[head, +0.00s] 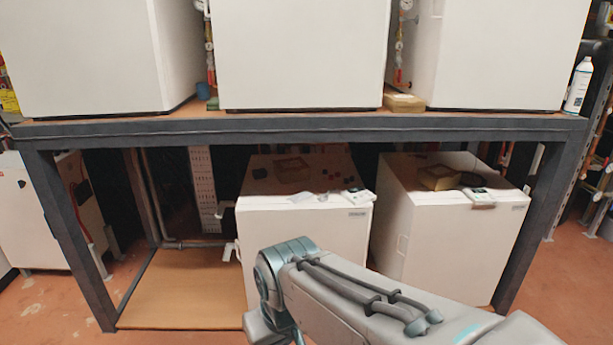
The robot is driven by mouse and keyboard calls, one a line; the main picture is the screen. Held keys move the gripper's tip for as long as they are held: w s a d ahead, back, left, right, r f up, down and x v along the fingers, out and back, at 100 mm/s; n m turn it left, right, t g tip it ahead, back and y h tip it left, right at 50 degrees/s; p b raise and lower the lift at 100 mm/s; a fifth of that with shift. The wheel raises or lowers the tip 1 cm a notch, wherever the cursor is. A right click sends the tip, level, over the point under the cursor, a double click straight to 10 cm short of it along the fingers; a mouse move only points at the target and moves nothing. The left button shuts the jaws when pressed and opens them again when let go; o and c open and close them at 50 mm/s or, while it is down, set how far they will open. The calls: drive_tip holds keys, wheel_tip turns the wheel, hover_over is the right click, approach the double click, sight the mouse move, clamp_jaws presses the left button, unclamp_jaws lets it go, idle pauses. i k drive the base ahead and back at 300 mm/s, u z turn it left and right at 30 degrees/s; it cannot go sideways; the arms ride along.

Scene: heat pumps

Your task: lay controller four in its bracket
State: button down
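A small pale device (359,196) lies at the front right edge of the lower middle white unit (300,230). A similar pale device (479,195) lies at the front edge of the lower right white unit (420,235). I cannot tell which one, if either, is controller four. A small white fitting (230,250) sticks out by the left side of the lower middle unit; I cannot tell whether it is the bracket. My arm reaches up from the lower right in front of these units. My gripper is not visible.
A dark steel frame (300,130) carries large white units above. Its right post (530,225) stands beside the lower right unit. Open boxes (292,169) (440,177) and small red and dark pieces lie on the lower units. The wooden shelf (185,285) at lower left is clear.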

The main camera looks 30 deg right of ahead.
sight(349, 193)
drive_tip(key=z, duration=0.55)
drive_tip(key=i, duration=1.35)
drive_tip(key=z, duration=1.15)
drive_tip(key=i, duration=0.4)
drive_tip(key=z, duration=0.25)
